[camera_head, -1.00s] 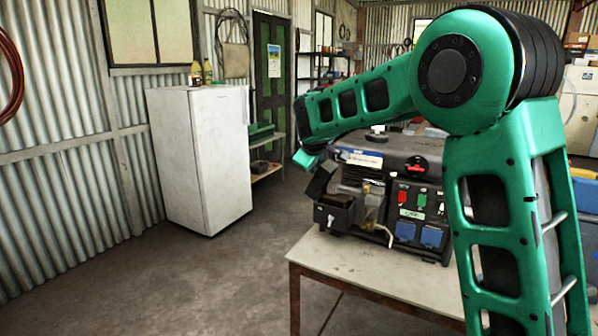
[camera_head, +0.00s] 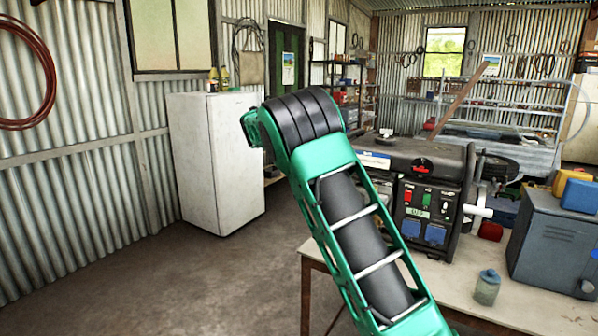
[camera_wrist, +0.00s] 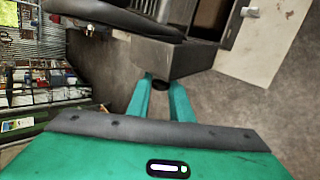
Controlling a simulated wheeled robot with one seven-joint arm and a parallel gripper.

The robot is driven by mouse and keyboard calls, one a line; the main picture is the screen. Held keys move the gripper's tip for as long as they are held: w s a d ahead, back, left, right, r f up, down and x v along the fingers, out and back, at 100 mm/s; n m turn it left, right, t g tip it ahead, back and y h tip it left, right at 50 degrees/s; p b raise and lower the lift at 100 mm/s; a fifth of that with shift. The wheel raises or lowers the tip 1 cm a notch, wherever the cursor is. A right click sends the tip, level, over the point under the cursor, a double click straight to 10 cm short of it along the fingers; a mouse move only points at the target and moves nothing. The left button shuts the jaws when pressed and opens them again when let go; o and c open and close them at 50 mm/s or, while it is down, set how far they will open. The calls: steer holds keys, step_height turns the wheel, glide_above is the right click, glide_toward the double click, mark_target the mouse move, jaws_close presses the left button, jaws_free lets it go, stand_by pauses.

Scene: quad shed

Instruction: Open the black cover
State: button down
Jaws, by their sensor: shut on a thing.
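The black generator (camera_head: 415,165) stands on the table, its socket panel facing me in the head view. My green arm covers its left end. In the wrist view the dark grey, box-shaped black cover (camera_wrist: 165,57) sticks out from the generator body (camera_wrist: 110,12). My gripper (camera_wrist: 160,92) has its two green fingers at the near edge of this cover, with a small dark part between them. It is shut on the cover; the exact contact is partly hidden. In the head view my gripper and the cover are hidden behind my arm.
The pale table (camera_head: 465,268) carries a small jar (camera_head: 487,287) and a blue-grey metal box (camera_head: 555,240) to the right. A white fridge (camera_head: 215,160) stands at left. The floor (camera_head: 190,280) between fridge and table is clear.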

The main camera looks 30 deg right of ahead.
steer(key=shift+w+r, duration=0.1)
steer(key=shift+w, duration=0.25)
steer(key=c, duration=1.6)
jaws_free()
steer(key=shift+c, duration=0.2)
steer(key=shift+a, duration=0.1)
steer(key=v, duration=1)
steer(key=shift+a, duration=0.4)
